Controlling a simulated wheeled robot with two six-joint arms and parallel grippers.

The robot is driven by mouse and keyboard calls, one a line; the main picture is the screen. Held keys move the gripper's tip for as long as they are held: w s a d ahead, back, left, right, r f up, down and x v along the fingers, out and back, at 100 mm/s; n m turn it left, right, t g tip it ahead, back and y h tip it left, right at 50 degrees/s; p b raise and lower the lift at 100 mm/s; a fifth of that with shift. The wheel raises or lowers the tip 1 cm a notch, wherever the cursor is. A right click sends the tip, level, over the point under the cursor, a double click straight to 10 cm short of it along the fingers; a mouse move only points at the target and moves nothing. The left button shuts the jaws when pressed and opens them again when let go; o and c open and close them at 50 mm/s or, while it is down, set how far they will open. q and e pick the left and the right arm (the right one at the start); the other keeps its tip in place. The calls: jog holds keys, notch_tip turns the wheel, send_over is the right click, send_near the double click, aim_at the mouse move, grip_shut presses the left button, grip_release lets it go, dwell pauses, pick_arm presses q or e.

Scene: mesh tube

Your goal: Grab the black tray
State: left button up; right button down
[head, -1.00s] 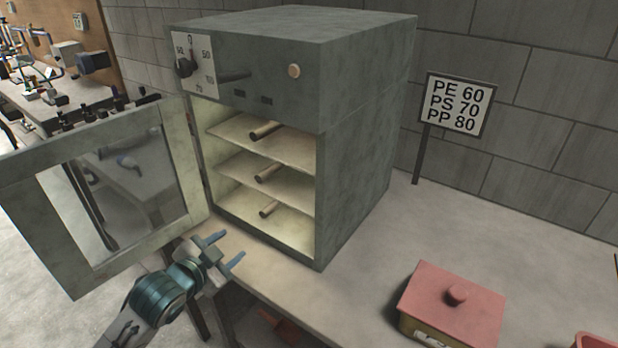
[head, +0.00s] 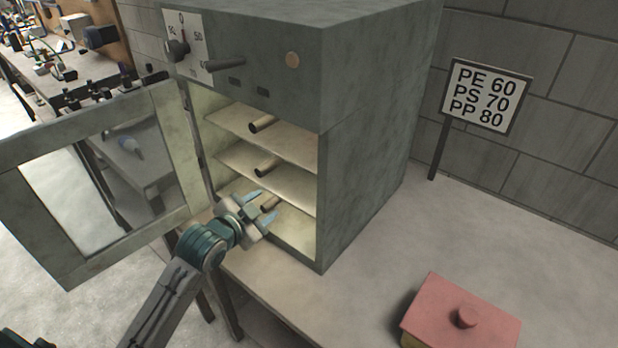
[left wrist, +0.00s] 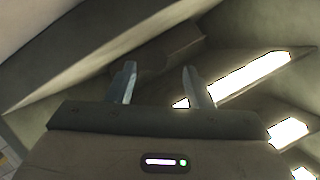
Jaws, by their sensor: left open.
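No tray that looks clearly black shows in these views. An open grey oven (head: 368,150) holds three pale shelves or trays, each with a brown cylindrical handle: a top one (head: 262,124), a middle one (head: 267,166) and a bottom one (head: 270,203). My left gripper (head: 262,207) is open and empty at the oven's mouth, level with the bottom handle in the picture. Whether the handle lies between the fingers is unclear. In the left wrist view the two fingers (left wrist: 159,72) stand apart in front of dim surfaces. My right gripper is not in view.
The oven's windowed door (head: 180,150) stands open on the left, close to my left arm. A red-lidded box (head: 450,305) sits on the bench (head: 375,240) at the right. A sign (head: 487,95) stands behind it by the wall.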

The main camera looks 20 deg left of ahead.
aim_at(273, 202)
pick_arm(q)
jog(key=x, duration=0.4)
jog(key=shift+w+d+p, duration=0.1)
jog(key=shift+d+p, duration=0.3)
jog(key=shift+w+f, duration=0.2)
jog(key=shift+r, duration=0.1)
grip_shut()
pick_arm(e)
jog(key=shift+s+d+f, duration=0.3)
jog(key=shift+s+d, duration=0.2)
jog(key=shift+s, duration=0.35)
